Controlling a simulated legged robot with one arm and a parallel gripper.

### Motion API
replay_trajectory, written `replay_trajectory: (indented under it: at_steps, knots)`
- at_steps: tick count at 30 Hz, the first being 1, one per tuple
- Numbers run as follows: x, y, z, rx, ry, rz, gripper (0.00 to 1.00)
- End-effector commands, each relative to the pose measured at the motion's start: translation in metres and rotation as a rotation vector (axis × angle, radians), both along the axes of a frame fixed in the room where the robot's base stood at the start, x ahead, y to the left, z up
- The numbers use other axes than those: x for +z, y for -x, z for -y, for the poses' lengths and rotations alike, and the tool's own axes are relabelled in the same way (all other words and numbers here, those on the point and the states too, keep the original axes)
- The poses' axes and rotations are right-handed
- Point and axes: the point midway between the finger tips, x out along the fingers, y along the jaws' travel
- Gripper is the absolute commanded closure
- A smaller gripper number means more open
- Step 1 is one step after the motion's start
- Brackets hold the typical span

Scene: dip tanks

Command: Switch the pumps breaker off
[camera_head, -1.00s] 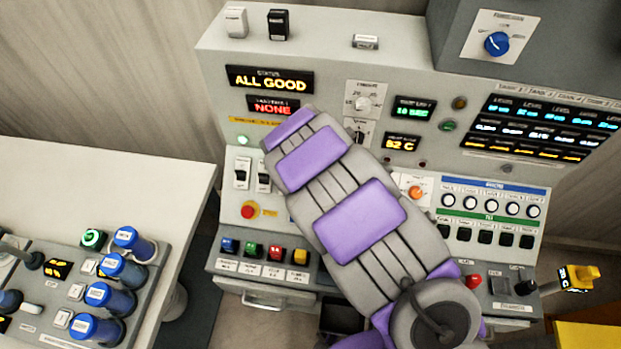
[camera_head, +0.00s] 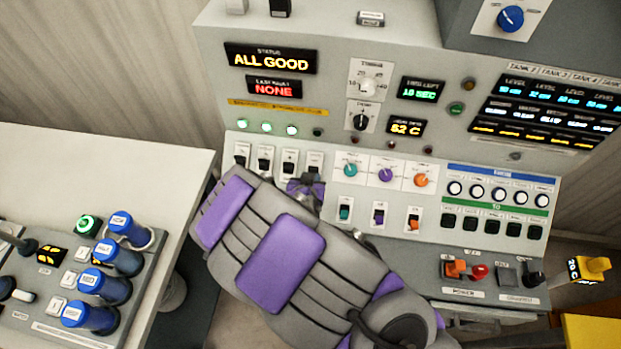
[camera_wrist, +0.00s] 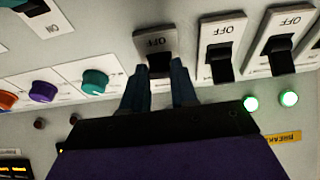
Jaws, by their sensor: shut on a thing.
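A row of several black-toggle breakers on pale plates runs along the panel. The end breaker (camera_head: 314,163), rightmost in the head view, is leftmost in the wrist view (camera_wrist: 154,42). Its name label is not readable, so I cannot tell whether it is the pumps breaker. My gripper (camera_wrist: 157,72) has its two fingers on either side of this breaker's black toggle, shut on it. In the head view my gripper (camera_head: 306,188) is just below that breaker. The toggle's exact position is partly hidden by the fingers.
Three green lamps (camera_head: 267,127) are lit above the breakers; the fourth lamp (camera_head: 317,132) is dark. Coloured knobs (camera_head: 385,174) and small switches (camera_head: 379,215) sit close right of my gripper. The status display (camera_head: 270,59) reads ALL GOOD.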

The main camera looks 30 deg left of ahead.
Motion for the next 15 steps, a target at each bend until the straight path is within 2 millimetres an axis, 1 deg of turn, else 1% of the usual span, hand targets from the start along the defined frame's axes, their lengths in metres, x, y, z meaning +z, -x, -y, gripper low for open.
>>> replay_trajectory:
  at_steps: [1,15]
  knots:
    - [-0.0036,0.0022,-0.0001,0.003,0.001,0.006,1.0]
    - [-0.0042,0.0017,-0.0005,0.003,-0.008,0.03,1.0]
